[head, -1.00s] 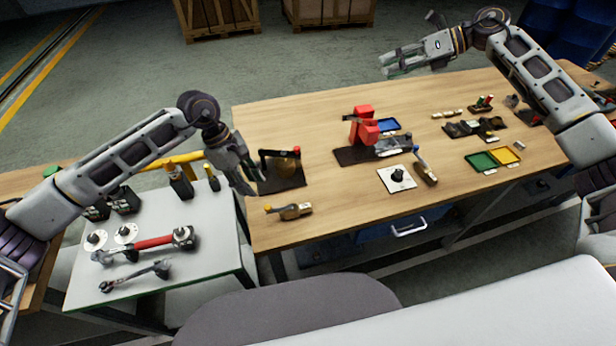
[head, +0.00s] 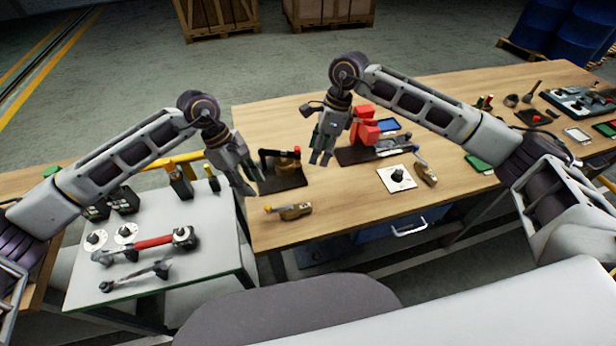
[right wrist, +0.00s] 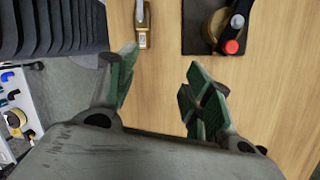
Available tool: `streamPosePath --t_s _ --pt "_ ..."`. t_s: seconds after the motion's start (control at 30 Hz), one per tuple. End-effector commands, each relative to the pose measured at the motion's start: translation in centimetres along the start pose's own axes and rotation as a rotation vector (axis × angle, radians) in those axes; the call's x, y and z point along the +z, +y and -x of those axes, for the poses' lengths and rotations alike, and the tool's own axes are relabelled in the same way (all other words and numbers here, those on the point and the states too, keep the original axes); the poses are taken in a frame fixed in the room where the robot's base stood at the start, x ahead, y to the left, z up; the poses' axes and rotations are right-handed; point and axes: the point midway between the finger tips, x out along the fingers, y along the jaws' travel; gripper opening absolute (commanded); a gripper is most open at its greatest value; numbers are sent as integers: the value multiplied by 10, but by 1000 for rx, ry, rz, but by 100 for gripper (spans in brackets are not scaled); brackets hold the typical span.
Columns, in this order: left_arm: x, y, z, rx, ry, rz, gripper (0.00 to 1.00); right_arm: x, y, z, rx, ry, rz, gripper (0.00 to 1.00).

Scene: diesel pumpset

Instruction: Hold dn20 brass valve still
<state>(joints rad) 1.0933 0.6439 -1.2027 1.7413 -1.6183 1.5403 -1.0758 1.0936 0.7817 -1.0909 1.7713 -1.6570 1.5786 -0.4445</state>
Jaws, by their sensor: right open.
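A brass valve body with a yellow-orange handle end (head: 292,211) lies on the wooden bench near its front left edge. A brass piece with a lever also shows in the right wrist view (right wrist: 143,32), at the top, beyond my fingers; I take it for the same valve. My right gripper (head: 321,160) is above the bench, behind and right of this valve, apart from it. In the right wrist view its fingers (right wrist: 163,80) are spread with nothing between them. My left gripper (head: 254,184) hangs at the bench's left edge, fingers apart and empty, behind and left of the valve.
A dark mat (head: 290,183) with a red-knobbed brass-coloured fixture lies behind the valve. A red vise-like block (head: 364,128) stands right of my right gripper. A second brass valve (head: 426,175) lies beside a white plate (head: 386,181). A grey side table (head: 205,262) carries wrenches.

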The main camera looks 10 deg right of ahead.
Motion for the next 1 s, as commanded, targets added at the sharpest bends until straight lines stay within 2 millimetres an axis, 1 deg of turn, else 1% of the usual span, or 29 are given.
streamPosePath --t_s 0.03,0.2,0.3,0.4,0.53,1.0 --pt "0 0 0 0 0 0 36 5 9 -11 -6 40 48 51" --pt "0 0 0 0 0 0 36 11 31 -40 -39 163 181 51" --pt "0 0 0 0 0 0 36 13 41 -51 -56 214 241 51" --pt "0 0 0 0 0 0 36 15 48 -58 -68 250 282 51" --pt "0 0 0 0 0 0 36 15 51 -62 -77 270 306 51" --pt "0 0 0 0 0 0 36 15 51 -64 -77 273 308 51"
